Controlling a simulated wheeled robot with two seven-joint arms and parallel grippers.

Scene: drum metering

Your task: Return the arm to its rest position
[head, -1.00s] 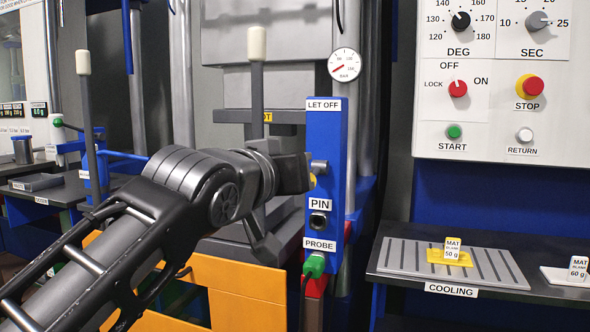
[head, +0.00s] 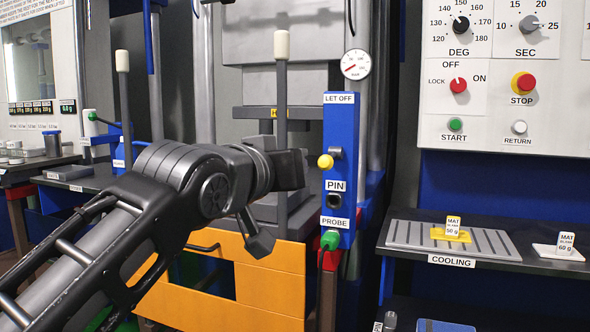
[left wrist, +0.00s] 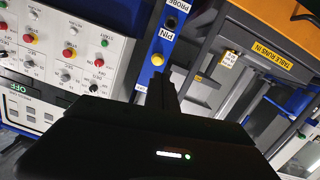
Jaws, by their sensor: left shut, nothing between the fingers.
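My left gripper (head: 300,169) is shut and empty at the end of the black arm from the left. It is just left of the blue post (head: 340,112), with a small gap in the picture. The post bears LET OFF, PIN and PROBE labels. A yellow knob (head: 326,161) sticks out of the post beside the fingertips. A green plug (head: 330,240) sits at PROBE. In the left wrist view the dark closed fingers (left wrist: 161,88) point at the post, below the yellow knob (left wrist: 157,59). My right gripper is not in view.
An upright lever with a white grip (head: 281,46) stands behind my gripper, and another (head: 122,61) farther left. A control panel (head: 490,105) hangs at right. Below it, the cooling shelf (head: 400,250) holds a slotted plate with a yellow mat. An orange frame (head: 270,285) is below the arm.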

